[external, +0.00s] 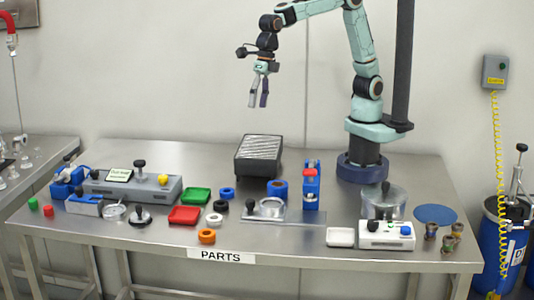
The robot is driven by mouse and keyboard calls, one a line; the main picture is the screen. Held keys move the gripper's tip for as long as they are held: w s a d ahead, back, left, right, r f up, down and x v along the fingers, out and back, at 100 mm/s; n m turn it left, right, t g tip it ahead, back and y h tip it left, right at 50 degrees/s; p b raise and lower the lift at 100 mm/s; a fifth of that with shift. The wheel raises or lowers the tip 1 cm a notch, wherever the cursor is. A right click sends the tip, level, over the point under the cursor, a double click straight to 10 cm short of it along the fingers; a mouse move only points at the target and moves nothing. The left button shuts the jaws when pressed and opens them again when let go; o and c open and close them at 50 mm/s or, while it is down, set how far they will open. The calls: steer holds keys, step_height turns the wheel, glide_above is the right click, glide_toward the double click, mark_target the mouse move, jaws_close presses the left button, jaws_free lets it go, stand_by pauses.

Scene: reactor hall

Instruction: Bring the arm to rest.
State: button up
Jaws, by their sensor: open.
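My gripper (258,99) hangs in the air above the back of the steel table (320,225), in front of the grey wall. Its fingers point down and are apart, with nothing between them. My arm rises from its base at the back right of the table, bends at the top and reaches left. Below the gripper stands a dark box with a ribbed, sloping top (259,147). A clear gap lies between the fingertips and this box.
Red (184,215) and green (196,195) trays, several rings and a blue stand (311,186) are on the table. A grey device (133,185) stands left, a white box (386,235) front right. A dark vertical post (402,60) stands beside my arm. The air around the gripper is free.

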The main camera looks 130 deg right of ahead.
steer(key=s+r+m, duration=0.4)
steer(key=s, duration=0.6)
steer(key=s+f+m+g, duration=0.1)
steer(key=s+f+m, duration=0.3)
steer(key=s+m, duration=0.5)
steer(key=s+a+f+m+g, duration=0.1)
steer(key=s+f+m, duration=0.3)
steer(key=s+m, duration=0.5)
steer(key=shift+s+a+g, duration=0.2)
steer(key=shift+a+g, duration=0.05)
steer(key=shift+g, duration=0.35)
steer(key=shift+o, duration=0.4)
steer(key=shift+f, duration=0.1)
